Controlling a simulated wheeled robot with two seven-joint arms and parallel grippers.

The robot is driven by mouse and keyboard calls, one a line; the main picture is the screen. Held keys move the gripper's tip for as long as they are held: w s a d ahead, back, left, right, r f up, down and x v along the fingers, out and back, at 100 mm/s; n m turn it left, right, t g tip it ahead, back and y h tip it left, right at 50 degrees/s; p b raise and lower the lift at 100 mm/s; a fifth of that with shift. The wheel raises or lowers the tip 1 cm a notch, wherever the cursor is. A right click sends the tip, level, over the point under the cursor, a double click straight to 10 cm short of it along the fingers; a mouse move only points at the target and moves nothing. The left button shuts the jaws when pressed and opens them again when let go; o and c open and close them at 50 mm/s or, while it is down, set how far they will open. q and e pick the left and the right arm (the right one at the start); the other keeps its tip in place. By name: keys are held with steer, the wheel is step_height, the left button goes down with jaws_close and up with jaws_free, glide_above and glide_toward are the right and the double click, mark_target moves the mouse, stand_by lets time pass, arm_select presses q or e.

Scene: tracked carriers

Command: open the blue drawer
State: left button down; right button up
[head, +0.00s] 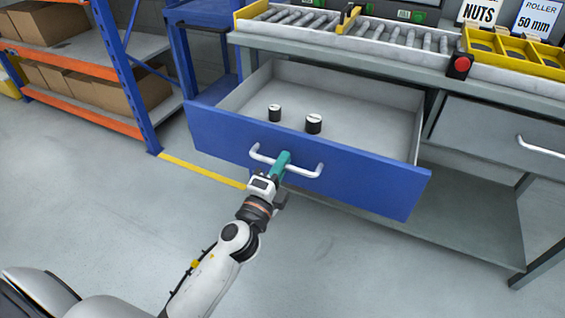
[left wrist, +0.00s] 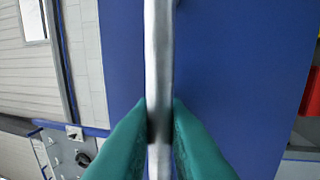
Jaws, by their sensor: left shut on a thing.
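The blue drawer (head: 360,184) is pulled well out below the workbench, and its grey inside shows in the head view. Its front also fills much of the left wrist view (left wrist: 240,70). A light metal bar handle (head: 307,173) runs across the front. My left gripper (head: 282,163), with teal fingers, is shut on the handle near its middle. In the left wrist view the handle (left wrist: 158,60) runs between the two teal fingertips. Two small black cylinders with pale tops, one on the left (head: 274,114) and one on the right (head: 313,125), stand in the drawer. My right gripper is not in view.
A roller conveyor (head: 350,30) and yellow bins (head: 510,50) sit on the bench top, with a red button (head: 460,66) at its edge. A grey drawer (head: 490,135) is shut at the right. A rack with boxes (head: 100,100) stands left. The floor in front is clear.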

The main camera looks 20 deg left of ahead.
arm_select(q)
steer(key=c, duration=1.5)
jaws_free()
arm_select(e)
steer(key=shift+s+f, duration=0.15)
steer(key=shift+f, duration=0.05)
